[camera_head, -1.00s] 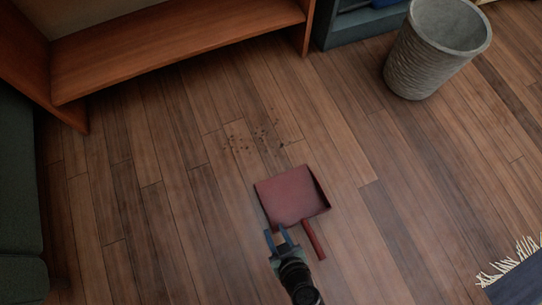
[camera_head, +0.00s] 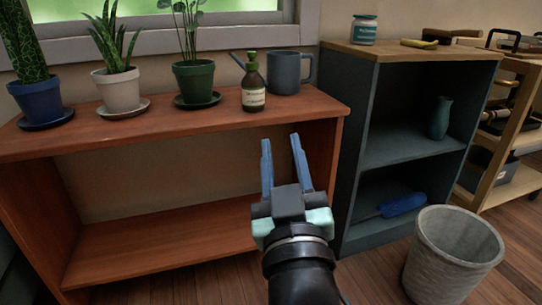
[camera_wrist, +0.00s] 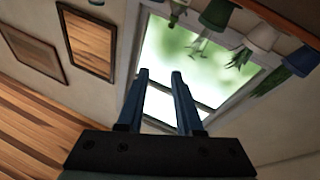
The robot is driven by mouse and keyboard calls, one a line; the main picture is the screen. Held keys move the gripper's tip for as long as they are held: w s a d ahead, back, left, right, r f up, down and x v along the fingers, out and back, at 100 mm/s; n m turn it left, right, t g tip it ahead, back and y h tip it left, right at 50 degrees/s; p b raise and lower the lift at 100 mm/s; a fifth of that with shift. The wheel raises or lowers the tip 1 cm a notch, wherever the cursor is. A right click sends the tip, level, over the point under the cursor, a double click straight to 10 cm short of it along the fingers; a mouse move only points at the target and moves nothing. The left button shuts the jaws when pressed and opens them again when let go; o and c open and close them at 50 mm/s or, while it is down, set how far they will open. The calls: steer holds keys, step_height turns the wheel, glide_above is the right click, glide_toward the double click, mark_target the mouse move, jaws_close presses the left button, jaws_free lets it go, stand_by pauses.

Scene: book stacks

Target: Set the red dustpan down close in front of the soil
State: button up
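My gripper (camera_head: 281,143) is raised in front of the wooden plant shelf in the head view, its two blue fingers apart with nothing between them. The wrist view also shows the fingers (camera_wrist: 160,74) open and empty, pointing toward the window. The red dustpan and the soil are in neither current view. In the earlier head view the dustpan lay on the floor just in front of the scattered dark soil, its handle toward me, with a small gap between pan and soil.
The wooden shelf (camera_head: 165,138) bears several potted plants, a brown bottle (camera_head: 253,88) and a grey watering can (camera_head: 287,72). A dark bookcase (camera_head: 345,165) holds a blue-handled item (camera_head: 403,205). A grey bin (camera_head: 452,258) stands on the floor at right.

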steer(key=s+r+m+t, duration=0.1)
steer(key=s+r+t, duration=0.1)
steer(key=s+r, duration=0.2)
steer(key=s+a+r+m+t+h, duration=0.1)
steer(key=s+r, duration=0.3)
steer(key=r, duration=0.6)
steer(key=s+r+m+t, duration=0.1)
steer(key=s+r+t, duration=0.2)
steer(key=r, duration=0.4)
steer(key=shift+s+a+r+h, duration=0.25)
steer(key=shift+s+r+h, duration=0.15)
steer(key=shift+s, duration=0.4)
step_height(320, 180, up, 58)
steer(key=p, duration=5.8)
